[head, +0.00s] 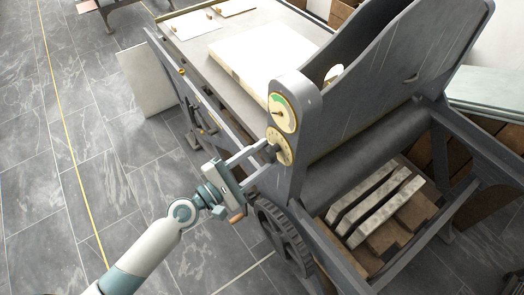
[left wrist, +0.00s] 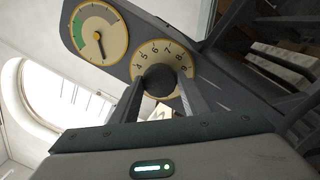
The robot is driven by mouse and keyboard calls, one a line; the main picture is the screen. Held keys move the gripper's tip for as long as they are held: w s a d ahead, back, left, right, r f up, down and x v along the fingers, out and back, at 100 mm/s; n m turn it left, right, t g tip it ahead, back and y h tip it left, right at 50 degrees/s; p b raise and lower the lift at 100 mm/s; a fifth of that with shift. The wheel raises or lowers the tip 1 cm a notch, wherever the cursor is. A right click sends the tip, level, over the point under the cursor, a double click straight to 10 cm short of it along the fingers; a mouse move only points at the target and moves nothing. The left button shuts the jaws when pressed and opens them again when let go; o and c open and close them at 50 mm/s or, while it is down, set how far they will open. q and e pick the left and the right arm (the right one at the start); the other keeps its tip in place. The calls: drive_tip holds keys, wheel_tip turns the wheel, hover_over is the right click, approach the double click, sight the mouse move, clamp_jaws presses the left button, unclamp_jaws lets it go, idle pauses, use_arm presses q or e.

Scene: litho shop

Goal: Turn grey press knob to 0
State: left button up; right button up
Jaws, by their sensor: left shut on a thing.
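The grey press knob (left wrist: 158,80) is a dark round knob in the middle of a cream number dial (left wrist: 183,62) on the press's side plate. The dial's near part is hidden by the knob and fingers, and I cannot make out a pointer mark. My left gripper (left wrist: 160,92) has one finger on each side of the knob and is shut on it. In the head view the gripper (head: 262,151) reaches the dial (head: 283,150) from the left. My right gripper is not in view.
A gauge (head: 283,112) with a green zone sits just above the dial. A toothed gear (head: 276,232) and a wooden-handled crank (head: 236,217) are close below the gripper. The press bed (head: 198,50) carries a pale slab (head: 245,62). The tiled floor at left is clear.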

use_arm(q)
drive_tip(key=shift+n+p, duration=0.9)
drive_tip(key=shift+n, duration=0.7)
drive_tip(key=o, duration=1.1)
drive_tip(key=shift+c, duration=0.2)
drive_tip(key=shift+a, duration=0.15)
drive_tip(key=shift+s+a+f+b, duration=0.2)
drive_tip(key=shift+s+a+b, duration=0.15)
drive_tip(key=shift+s+a, duration=0.1)
drive_tip(key=r+b+v, duration=0.1)
drive_tip(key=b+v, duration=0.8)
drive_tip(key=v, duration=0.7)
drive_tip(key=shift+f, duration=0.25)
